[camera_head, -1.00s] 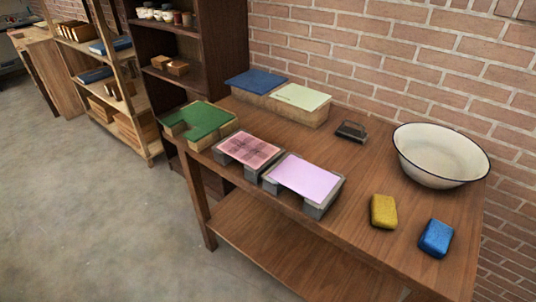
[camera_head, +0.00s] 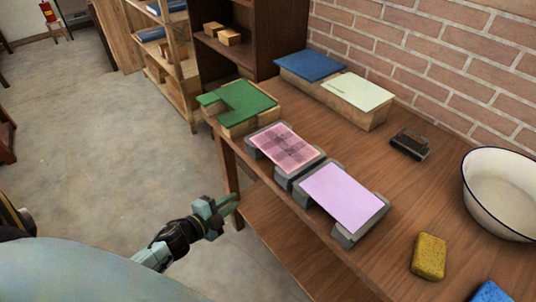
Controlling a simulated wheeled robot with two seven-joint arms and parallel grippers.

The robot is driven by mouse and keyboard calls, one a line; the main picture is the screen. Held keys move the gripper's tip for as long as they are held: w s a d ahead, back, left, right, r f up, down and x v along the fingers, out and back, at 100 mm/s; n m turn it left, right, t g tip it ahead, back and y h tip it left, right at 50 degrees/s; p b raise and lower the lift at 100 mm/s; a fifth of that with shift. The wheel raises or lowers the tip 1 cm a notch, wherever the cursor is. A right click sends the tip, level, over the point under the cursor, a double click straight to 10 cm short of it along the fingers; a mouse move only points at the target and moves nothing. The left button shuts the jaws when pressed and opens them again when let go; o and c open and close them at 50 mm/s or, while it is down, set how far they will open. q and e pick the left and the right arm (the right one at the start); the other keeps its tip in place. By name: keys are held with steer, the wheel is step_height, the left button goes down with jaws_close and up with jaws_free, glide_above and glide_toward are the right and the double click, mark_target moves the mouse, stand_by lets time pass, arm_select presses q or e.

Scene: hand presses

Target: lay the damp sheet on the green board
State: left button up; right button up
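The green board (camera_head: 248,101) lies on a wooden block at the left end of the table and has a notch in its near side. Which sheet is damp I cannot tell. A pink sheet with a dark grid pattern (camera_head: 287,147) and a plain lilac sheet (camera_head: 343,197) each lie on grey supports along the front edge. A pale green sheet (camera_head: 358,91) and a blue one (camera_head: 309,66) lie on wooden blocks at the back. My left gripper (camera_head: 232,204) is low in front of the table edge, apart from all sheets; its finger gap is unclear. My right gripper is out of view.
A dark metal object (camera_head: 410,145), a white basin (camera_head: 503,192), a yellow sponge (camera_head: 429,256) and a blue sponge (camera_head: 492,292) stand on the right of the wooden table (camera_head: 390,170). A brick wall is behind. Open floor (camera_head: 110,150) is at left.

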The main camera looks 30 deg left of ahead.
arm_select(q)
step_height(320, 180, up, 12)
steer(key=w+d+m+t+h, duration=0.1)
steer(key=w+d+m+h, duration=0.1)
steer(key=m+h, duration=0.35)
steer(key=m+y, duration=0.2)
glide_toward(285, 149)
steer(key=w, duration=0.3)
steer(key=shift+a+f+n+h, duration=0.1)
steer(key=shift+f+n+h, duration=0.15)
steer(key=shift+f, duration=0.05)
steer(key=shift+b+x, duration=0.3)
steer(key=shift+x, duration=0.5)
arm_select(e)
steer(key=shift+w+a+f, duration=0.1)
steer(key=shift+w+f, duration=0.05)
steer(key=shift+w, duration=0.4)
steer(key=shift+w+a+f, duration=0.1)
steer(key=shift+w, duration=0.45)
arm_select(q)
steer(key=shift+c, duration=0.3)
jaws_close()
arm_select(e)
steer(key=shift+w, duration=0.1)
